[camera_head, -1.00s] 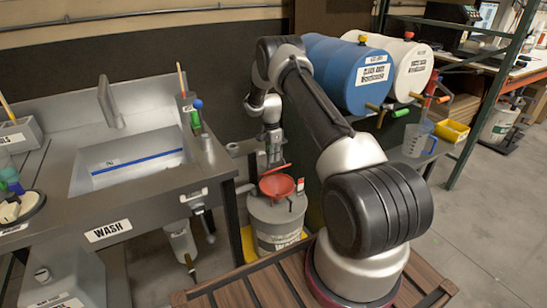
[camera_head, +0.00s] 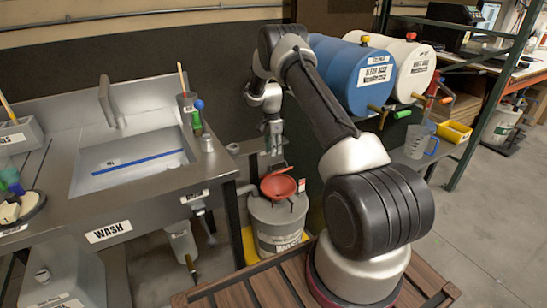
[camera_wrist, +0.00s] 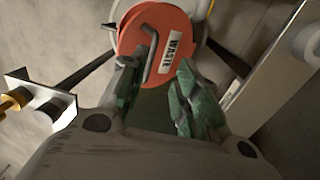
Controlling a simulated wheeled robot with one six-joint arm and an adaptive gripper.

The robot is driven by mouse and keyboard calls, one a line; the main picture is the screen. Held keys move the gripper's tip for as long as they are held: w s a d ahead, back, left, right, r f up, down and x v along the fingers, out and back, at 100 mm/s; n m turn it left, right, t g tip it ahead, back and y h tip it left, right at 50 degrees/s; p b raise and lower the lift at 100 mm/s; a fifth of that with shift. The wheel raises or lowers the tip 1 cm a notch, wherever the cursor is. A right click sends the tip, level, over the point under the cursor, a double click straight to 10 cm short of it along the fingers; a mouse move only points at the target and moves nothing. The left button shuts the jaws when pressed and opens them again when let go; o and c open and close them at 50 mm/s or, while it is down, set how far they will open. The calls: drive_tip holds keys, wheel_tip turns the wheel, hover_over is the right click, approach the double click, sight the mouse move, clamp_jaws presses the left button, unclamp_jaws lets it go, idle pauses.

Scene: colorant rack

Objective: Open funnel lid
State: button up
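The red funnel (camera_head: 278,188) sits on top of the grey waste drum (camera_head: 275,218), between the sink and my arm base. In the wrist view, a round red piece (camera_wrist: 140,38) with a WASTE label (camera_wrist: 181,50) and a bent grey handle (camera_wrist: 150,60) fills the top middle. A thin reddish edge shows behind the funnel in the head view; I cannot tell how far the lid is raised. My gripper (camera_head: 273,152) is just above and behind the funnel. Its green fingers (camera_wrist: 160,82) are apart, with the handle near the left fingertip and nothing visibly gripped.
The steel wash sink (camera_head: 130,165) stands to the left. A blue drum (camera_head: 350,75) and a white drum (camera_head: 410,68) lie on a rack behind my arm, to the right. A clear jug (camera_head: 417,140) and a yellow bin (camera_head: 452,131) stand below them. Open floor is at right.

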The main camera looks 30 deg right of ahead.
wheel_tip(320, 180, up, 7)
drive_tip(key=shift+w+f, duration=0.15)
drive_tip(key=shift+w, duration=0.1)
idle(0.4)
